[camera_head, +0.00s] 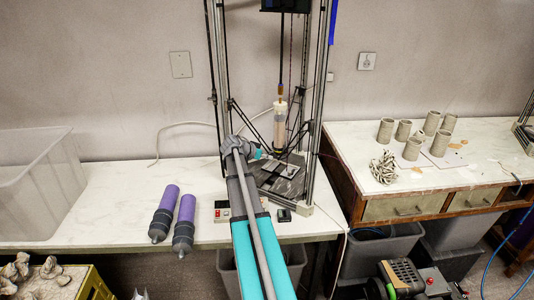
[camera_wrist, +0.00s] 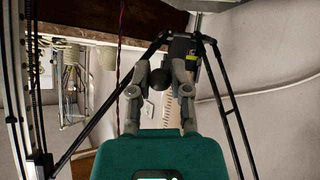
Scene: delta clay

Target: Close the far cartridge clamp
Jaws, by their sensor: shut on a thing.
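The delta clay printer (camera_head: 319,130) stands on the white table. A pale cartridge (camera_head: 280,127) hangs upright inside its frame. My gripper (camera_wrist: 160,75) reaches into the printer, and my own arm mostly hides it in the head view. In the wrist view its two fingers close on a round black knob (camera_wrist: 161,79), in front of a dark grey mount with black rods. I take the knob to be the clamp's handle, but the rest of the clamp is hidden, so I cannot tell its angle.
Two purple cartridges (camera_head: 161,213) (camera_head: 184,222) lie on the table left of my arm. A clear bin (camera_head: 38,180) stands at the far left. Several clay cups (camera_head: 440,143) stand on the right table.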

